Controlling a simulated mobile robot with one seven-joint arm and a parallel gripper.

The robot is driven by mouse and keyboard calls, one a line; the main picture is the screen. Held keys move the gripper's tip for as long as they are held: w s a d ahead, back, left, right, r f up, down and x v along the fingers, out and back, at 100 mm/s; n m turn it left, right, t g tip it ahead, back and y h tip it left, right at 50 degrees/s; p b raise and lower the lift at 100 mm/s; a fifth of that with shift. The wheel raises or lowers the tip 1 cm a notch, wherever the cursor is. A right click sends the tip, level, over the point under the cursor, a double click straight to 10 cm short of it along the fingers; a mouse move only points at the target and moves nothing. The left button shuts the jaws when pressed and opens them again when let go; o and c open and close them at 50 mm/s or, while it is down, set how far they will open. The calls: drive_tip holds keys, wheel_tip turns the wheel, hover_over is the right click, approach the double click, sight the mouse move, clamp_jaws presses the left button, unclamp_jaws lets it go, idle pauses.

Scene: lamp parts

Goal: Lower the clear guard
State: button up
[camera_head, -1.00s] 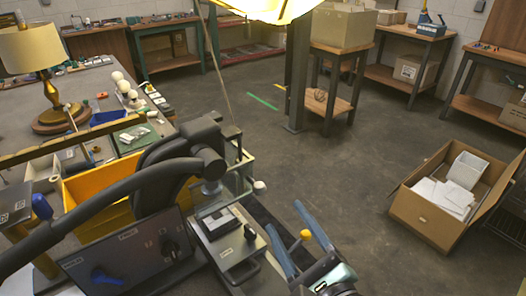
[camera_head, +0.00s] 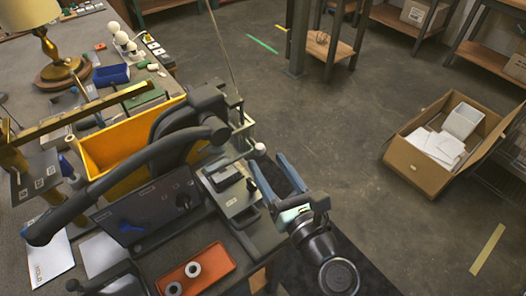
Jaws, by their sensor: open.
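The clear guard (camera_head: 243,129) appears as a thin see-through panel at the right end of the dark machine (camera_head: 178,150). It seems to stand raised, though its edges are hard to make out. A white ball knob (camera_head: 259,148) on a short rod sticks out beside it. My gripper (camera_head: 267,159) has two blue fingers spread apart, with nothing seen held between them. Its fingertips are just below the knob in the picture, to the right of the machine's grey plate (camera_head: 231,190). I cannot tell whether a finger touches the knob.
A yellow bin (camera_head: 100,150) sits behind a curved dark arm. A brass lamp (camera_head: 55,55) stands at the back left. A cardboard box (camera_head: 420,170) is on the open floor at right.

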drive_tip(key=x, duration=0.3)
drive_tip(key=shift+w+a, duration=0.1)
drive_tip(key=shift+w, duration=0.2)
clamp_jaws()
idle(1.2)
